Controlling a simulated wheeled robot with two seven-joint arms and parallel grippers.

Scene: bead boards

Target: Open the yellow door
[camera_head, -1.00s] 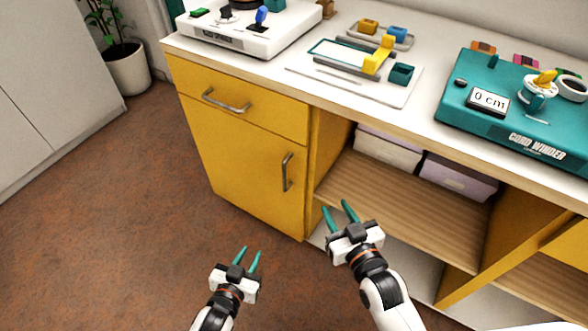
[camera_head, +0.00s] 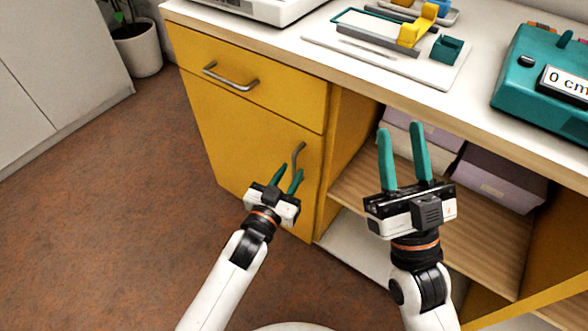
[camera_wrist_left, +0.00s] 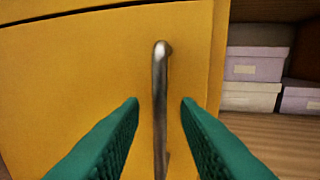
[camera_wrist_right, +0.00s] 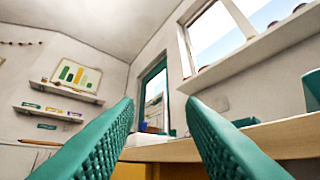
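The yellow door (camera_head: 239,136) is the lower front of the cabinet and is closed. Its upright metal handle (camera_head: 298,157) is near the door's right edge. In the left wrist view the handle (camera_wrist_left: 160,100) stands between the two green fingers, with a gap on each side. My left gripper (camera_head: 289,173) is open at the handle. My right gripper (camera_head: 404,126) is open and empty, raised in front of the open shelf beside the cabinet. In the right wrist view its fingers (camera_wrist_right: 160,110) point across the counter toward the wall.
A yellow drawer (camera_head: 243,70) with a metal handle (camera_head: 231,78) is shut above the door. Lidded boxes (camera_head: 490,181) sit on the wooden shelf (camera_head: 365,190) at right. The counter holds a board (camera_head: 455,75) and a teal cord winder (camera_head: 540,75). The floor (camera_head: 110,220) at left is clear.

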